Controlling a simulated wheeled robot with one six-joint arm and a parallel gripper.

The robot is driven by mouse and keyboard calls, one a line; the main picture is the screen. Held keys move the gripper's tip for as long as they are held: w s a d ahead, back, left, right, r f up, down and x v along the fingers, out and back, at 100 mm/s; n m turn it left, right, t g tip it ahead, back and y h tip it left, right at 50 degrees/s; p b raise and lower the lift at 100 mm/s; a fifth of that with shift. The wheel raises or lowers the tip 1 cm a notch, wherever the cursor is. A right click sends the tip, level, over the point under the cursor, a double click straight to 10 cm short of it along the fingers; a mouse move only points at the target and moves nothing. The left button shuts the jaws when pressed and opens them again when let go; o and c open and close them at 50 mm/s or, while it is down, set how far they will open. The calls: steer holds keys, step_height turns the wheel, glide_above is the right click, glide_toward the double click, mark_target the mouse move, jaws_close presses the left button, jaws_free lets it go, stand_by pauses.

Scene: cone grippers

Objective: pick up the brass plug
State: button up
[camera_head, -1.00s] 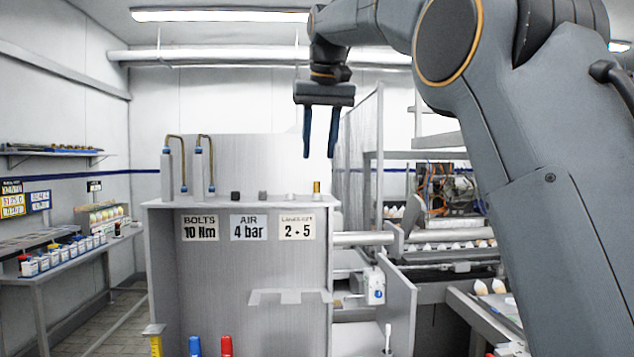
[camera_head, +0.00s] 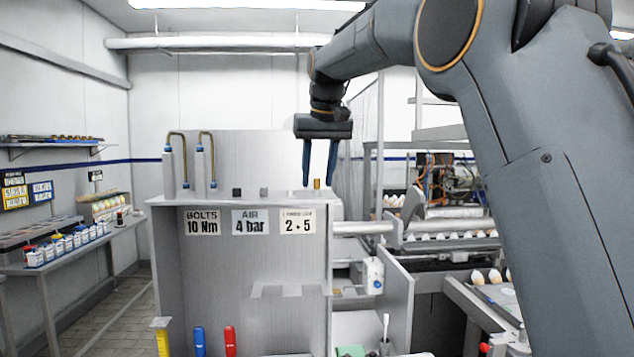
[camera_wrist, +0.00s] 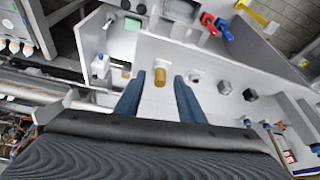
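The brass plug (camera_head: 317,184) stands upright near the right end of the top of the grey cabinet (camera_head: 240,195). My gripper (camera_head: 319,180) points down over it, with its two dark blue fingers apart and empty. In the head view the fingertips show on either side of the plug. In the wrist view the plug (camera_wrist: 160,77) appears in the gap between the fingertips (camera_wrist: 159,84), clear of both. How far the tips reach down past its top is hard to tell.
A pale plug, a grey one (camera_head: 264,192) and a dark one (camera_head: 236,192) stand in a row left of the brass plug. Two cylinders with bent brass tubes (camera_head: 203,165) stand farther left. Another brass-coloured piece (camera_wrist: 127,71) shows beside the cabinet in the wrist view.

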jaws_close()
steer(key=shift+r, duration=0.15)
step_height(320, 180, up, 10)
steer(key=b, duration=0.1)
stand_by(0.7)
stand_by(0.5)
